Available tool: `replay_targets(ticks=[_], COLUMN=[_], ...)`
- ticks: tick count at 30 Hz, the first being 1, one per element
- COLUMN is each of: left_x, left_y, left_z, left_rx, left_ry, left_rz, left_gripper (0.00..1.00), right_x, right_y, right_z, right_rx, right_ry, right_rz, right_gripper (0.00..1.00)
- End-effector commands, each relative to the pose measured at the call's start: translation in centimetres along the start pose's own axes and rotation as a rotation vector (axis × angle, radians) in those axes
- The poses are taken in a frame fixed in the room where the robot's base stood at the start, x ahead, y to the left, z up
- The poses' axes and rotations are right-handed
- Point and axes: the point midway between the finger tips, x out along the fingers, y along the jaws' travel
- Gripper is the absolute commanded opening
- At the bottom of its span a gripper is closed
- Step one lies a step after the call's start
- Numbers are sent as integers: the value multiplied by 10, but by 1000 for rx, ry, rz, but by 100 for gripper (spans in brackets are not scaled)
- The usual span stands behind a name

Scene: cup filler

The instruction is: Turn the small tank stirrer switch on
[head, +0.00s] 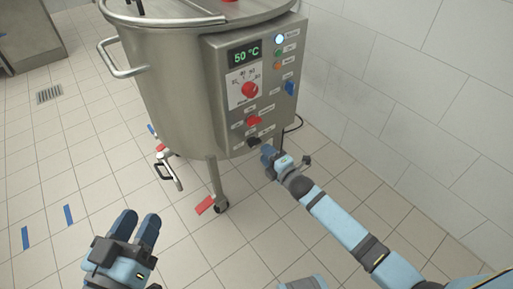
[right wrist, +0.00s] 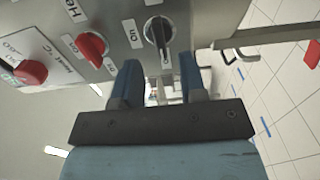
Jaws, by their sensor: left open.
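The steel tank (head: 165,85) carries a control panel (head: 240,110) on its front right side. A black switch (head: 254,143) sits at the panel's bottom; it also shows near the top middle of the right wrist view (right wrist: 158,32), beside an "On" label. I cannot read which switch is marked for the stirrer. My right gripper (head: 268,155) is just below and right of the black switch. In the right wrist view its fingers (right wrist: 160,80) are apart and empty, with the switch just past the tips. My left gripper (head: 138,226) is open and empty, low in front of the tank.
A valve with a handle (head: 168,170) sticks out below the tank. The tiled wall (head: 400,90) stands on the right.

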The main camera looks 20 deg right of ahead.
Motion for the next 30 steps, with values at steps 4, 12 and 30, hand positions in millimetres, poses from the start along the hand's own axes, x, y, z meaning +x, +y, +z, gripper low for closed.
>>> replay_targets(ticks=[4,12,30], left_x=[0,0,0], left_y=[-3,-4,-4], left_z=[17,28,29], left_rx=[-1,-3,-3], left_ry=[-46,-92,-98], left_rz=[5,10,11], left_gripper=[43,43,43], right_x=[29,53,55], right_y=[-2,0,0], right_z=[0,0,0], right_rx=[0,1,1], right_ry=[0,0,0], right_rz=[2,1,0], right_gripper=[38,38,0])
